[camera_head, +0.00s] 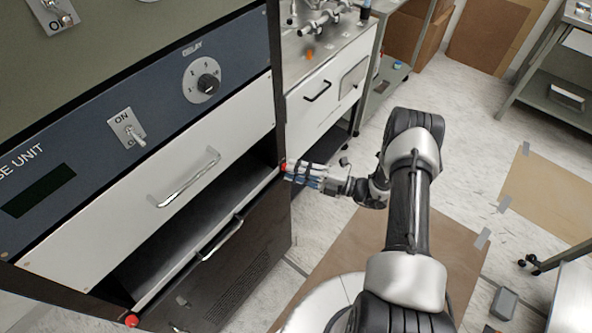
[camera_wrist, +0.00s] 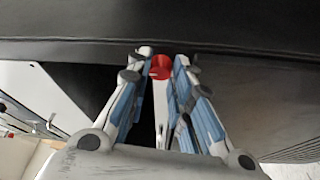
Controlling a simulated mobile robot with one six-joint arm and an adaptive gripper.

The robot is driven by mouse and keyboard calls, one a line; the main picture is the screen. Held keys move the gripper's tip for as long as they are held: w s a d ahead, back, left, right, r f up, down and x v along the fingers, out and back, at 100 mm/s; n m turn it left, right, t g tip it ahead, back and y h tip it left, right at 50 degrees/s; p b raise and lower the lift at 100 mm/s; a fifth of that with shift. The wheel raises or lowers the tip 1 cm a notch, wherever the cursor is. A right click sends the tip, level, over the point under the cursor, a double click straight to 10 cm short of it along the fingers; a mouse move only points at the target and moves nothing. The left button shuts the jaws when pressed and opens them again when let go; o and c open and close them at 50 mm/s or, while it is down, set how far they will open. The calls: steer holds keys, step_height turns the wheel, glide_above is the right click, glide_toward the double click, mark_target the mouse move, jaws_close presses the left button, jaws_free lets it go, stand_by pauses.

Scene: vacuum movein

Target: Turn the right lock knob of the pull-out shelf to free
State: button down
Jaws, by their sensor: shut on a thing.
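The right lock knob is red and sits at the right end of the pull-out shelf's front edge (camera_head: 190,258). In the wrist view the red knob (camera_wrist: 161,67) lies between the fingertips of my gripper (camera_wrist: 160,58), which are closed on it from both sides. In the head view my gripper (camera_head: 287,170) reaches in from the right and covers most of the knob (camera_head: 283,167). A second red knob (camera_head: 131,320) shows at the shelf's left end, apart from my gripper. The shelf's handle (camera_head: 222,240) is between the two knobs. The knob's turn angle cannot be told.
Above the shelf are a white drawer with a metal handle (camera_head: 185,178) and a blue panel with a dial (camera_head: 202,80) and a toggle switch (camera_head: 127,129). A white bench (camera_head: 325,95) stands behind my gripper. Brown sheets (camera_head: 550,195) lie on the floor at right.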

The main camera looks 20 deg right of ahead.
steer(key=c, duration=1.4)
jaws_free()
steer(key=v, duration=0.8)
